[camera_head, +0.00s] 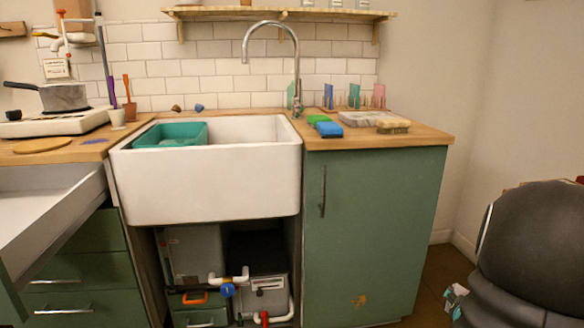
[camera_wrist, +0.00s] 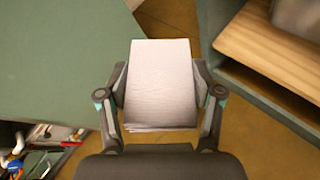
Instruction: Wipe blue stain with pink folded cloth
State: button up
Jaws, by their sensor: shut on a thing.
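My gripper (camera_wrist: 160,98) is shut on a pale, whitish-pink folded cloth (camera_wrist: 160,75) in the wrist view. The cloth is held flat between both fingers, with layered edges at its near end. Its color looks washed out. In the head view, my dark arm fills the lower right, clear of the counter; the cloth cannot be made out clearly there. A small flat blue stain (camera_head: 94,141) lies on the wooden counter left of the sink, near the front edge and right of a round wooden board.
The white sink (camera_head: 205,187) holds a teal basin (camera_head: 153,134). A drawer (camera_head: 60,225) stands open below the left counter. A stove with a pot (camera_head: 62,97) sits behind the stain. Sponges (camera_head: 328,129) and colored cloths in racks (camera_head: 354,96) stand on the right counter (camera_head: 425,137).

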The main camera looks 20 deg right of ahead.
jog(key=shift+w+a+r+n, duration=0.3)
jog(key=shift+w+a, duration=0.2)
jog(key=shift+a, duration=0.1)
jog(key=w+a+f+n+t+y, duration=0.1)
jog(key=w+a+n+t+y, duration=0.2)
jog(key=w+a, duration=0.55)
jog(key=w+a+f+n+y, duration=0.1)
jog(key=w+a+n+y, duration=0.4)
jog(key=a, duration=0.6)
jog(key=w+a+n+y, duration=0.1)
jog(key=w+a+y, duration=0.1)
jog(key=a, duration=0.9)
jog(key=w+a+f+n+y, duration=0.1)
jog(key=w+a+n+y, duration=0.1)
jog(key=a, duration=0.8)
jog(key=shift+w+a+f+n+y, duration=0.3)
jog(key=shift+w+a, duration=0.1)
jog(key=shift+w, duration=0.5)
